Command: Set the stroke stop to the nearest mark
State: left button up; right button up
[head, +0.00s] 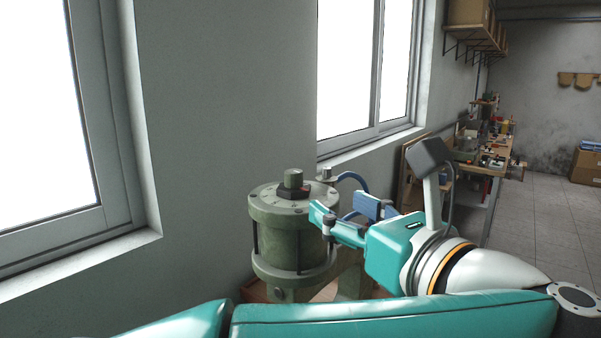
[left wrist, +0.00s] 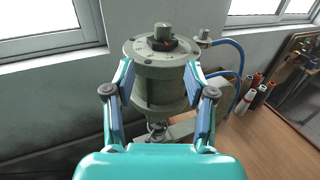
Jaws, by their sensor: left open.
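The green-grey pneumatic cylinder (head: 293,235) stands upright below the windowed wall. It also shows in the left wrist view (left wrist: 160,88). Small marks run around the plate, too small to read. My left gripper (head: 346,214) is open and empty, at the cylinder's right side in the head view. In the left wrist view its fingers (left wrist: 158,72) appear either side of the body, below the stop. My right gripper is not in view.
A blue hose (head: 352,180) curves from a fitting beside the cylinder's top. A wooden surface (left wrist: 255,150) and several red, white and dark cylindrical items (left wrist: 250,95) lie to the right. A cluttered workbench (head: 485,160) stands farther back, with open floor beside it.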

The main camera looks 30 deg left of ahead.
aim_at(298, 177)
pick_arm(q)
jog(key=p+x, duration=0.2)
jog(key=x, duration=0.5)
jog(key=p+x, duration=0.2)
jog(key=x, duration=0.5)
jog(key=shift+w+d+r, duration=0.1)
jog(key=shift+w+r, duration=0.05)
jog(key=shift+w, duration=0.1)
jog(key=shift+w+a+p, duration=0.3)
jog(key=shift+a+p, duration=0.05)
jog(key=shift+a, duration=0.05)
grip_shut()
